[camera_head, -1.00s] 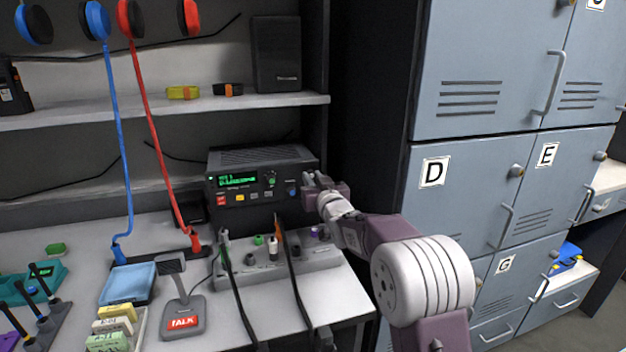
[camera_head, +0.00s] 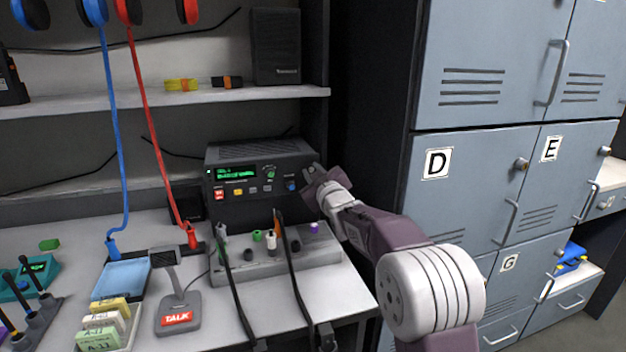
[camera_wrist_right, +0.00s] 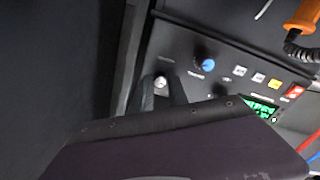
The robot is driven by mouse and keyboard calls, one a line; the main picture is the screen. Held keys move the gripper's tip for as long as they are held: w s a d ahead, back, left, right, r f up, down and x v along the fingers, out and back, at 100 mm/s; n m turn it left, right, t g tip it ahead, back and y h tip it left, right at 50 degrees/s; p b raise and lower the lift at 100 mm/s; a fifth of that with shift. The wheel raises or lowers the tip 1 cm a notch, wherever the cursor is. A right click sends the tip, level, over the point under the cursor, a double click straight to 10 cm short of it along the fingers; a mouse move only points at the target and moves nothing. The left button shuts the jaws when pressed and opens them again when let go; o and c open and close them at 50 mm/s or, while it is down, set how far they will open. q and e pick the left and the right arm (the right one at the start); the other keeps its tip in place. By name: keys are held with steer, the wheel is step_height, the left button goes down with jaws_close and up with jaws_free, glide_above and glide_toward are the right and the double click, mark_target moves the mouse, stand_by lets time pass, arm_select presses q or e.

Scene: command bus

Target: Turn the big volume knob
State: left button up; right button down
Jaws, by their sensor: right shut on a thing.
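My left gripper is out of view.
A connector strip (camera_head: 275,262) with cables and plugs lies in front of the radio. A talk microphone (camera_head: 178,310) stands on the desk. A shelf (camera_head: 150,107) runs above. Grey lockers (camera_head: 470,180) are close on the right of my arm.

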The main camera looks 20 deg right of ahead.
steer(key=shift+f+n+b, duration=0.1)
steer(key=shift+n+b, duration=0.8)
steer(key=shift+n, duration=0.9)
steer(key=c, duration=1.3)
jaws_free()
steer(key=s, duration=0.9)
steer(key=shift+s+d, duration=0.1)
steer(key=shift+d, duration=0.05)
